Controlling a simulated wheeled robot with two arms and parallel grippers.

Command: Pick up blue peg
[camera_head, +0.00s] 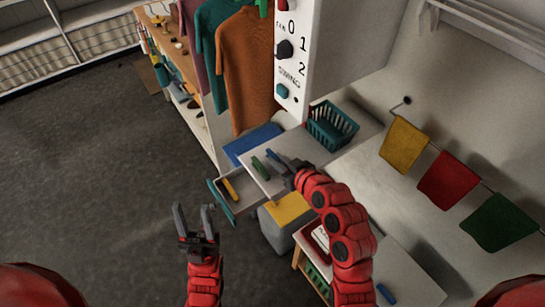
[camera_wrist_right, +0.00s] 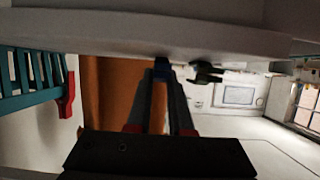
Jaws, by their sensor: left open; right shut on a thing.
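The blue peg (camera_head: 271,155) is at the tips of my right gripper (camera_head: 279,162), over the white table top (camera_head: 285,146). In the right wrist view the blue peg (camera_wrist_right: 161,64) shows between the fingertips, and the right gripper (camera_wrist_right: 161,76) is shut on it. Whether the peg touches the surface is unclear. A green peg (camera_head: 259,167) lies close beside it on the table; in the right wrist view a dark green shape (camera_wrist_right: 205,72) is right of the fingers. My left gripper (camera_head: 194,213) is open and empty, in front of the open drawer (camera_head: 220,203).
A yellow peg (camera_head: 230,188) is in the open drawer. A teal basket (camera_head: 332,126) stands at the table's back. A grey bin with a yellow top (camera_head: 287,208) is below. Hanging shirts (camera_head: 245,75) and a control panel (camera_head: 290,60) are behind. The floor at left is clear.

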